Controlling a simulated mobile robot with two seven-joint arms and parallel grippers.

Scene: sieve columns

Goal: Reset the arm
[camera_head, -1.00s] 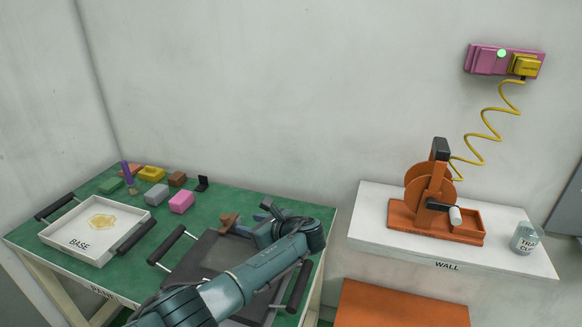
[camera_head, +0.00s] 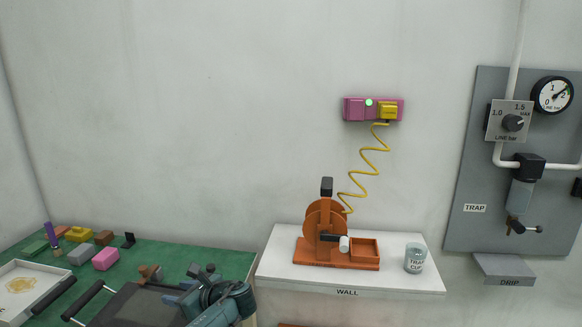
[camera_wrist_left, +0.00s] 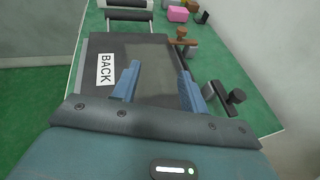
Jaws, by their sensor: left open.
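My left gripper (camera_head: 178,295) is at the bottom left of the head view, over the green table. In the left wrist view its two blue fingers (camera_wrist_left: 159,90) are spread apart with nothing between them. Below them is a dark tray (camera_wrist_left: 150,62) with a white label reading BACK. The same tray (camera_head: 135,308) shows partly in the head view, cut off by the lower edge. I cannot tell the exact height of the fingers above it. My right gripper is in neither view.
Coloured blocks, among them a pink one (camera_head: 106,259), and a white tray (camera_head: 14,304) lie on the table's left. A white shelf (camera_head: 300,284) holds an orange wheel device (camera_head: 325,222) and a glass cup (camera_head: 415,258). A grey gauge panel (camera_head: 470,160) stands at right.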

